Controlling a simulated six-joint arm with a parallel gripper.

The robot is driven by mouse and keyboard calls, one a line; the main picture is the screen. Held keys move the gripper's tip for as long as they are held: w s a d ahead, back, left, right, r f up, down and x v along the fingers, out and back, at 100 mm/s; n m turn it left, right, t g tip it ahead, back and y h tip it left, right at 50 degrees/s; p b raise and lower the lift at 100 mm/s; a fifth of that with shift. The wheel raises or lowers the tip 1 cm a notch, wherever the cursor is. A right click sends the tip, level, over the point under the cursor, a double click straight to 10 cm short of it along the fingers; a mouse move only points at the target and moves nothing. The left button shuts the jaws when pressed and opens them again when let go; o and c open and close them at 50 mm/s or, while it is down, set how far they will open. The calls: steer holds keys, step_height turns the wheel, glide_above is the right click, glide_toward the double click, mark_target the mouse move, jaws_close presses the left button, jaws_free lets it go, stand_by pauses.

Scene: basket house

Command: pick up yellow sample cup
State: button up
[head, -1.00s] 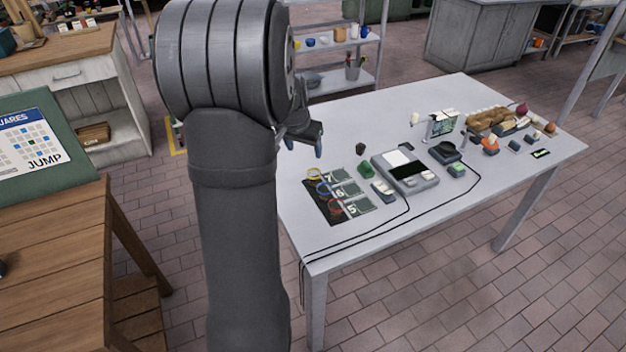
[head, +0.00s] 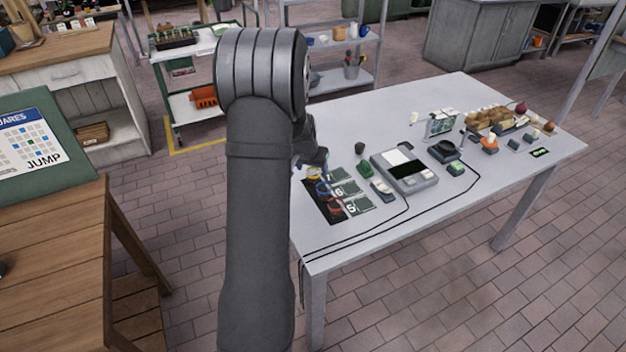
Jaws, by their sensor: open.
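The yellow sample cup (head: 313,175) stands on the dark mat (head: 314,206) at the left end of the grey table, at the far end of a row. A blue cup (head: 322,188) and a red cup (head: 334,209) sit nearer to me in that row. My gripper (head: 313,163) is open, with its fingers pointing down around or just above the yellow cup. The fingers partly cover the cup, and I cannot tell whether they touch it. My arm hides part of the table's left edge.
Numbered cards (head: 345,188) lie right of the cups. A green item (head: 366,168), a small dark cup (head: 360,148) and a grey device (head: 405,170) stand further right. Black cables (head: 350,241) cross the front.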

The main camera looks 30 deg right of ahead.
mark_target(313, 172)
steer(key=x, duration=0.5)
steer(key=shift+w+r, duration=0.15)
steer(key=shift+w, duration=0.1)
steer(key=c, duration=1)
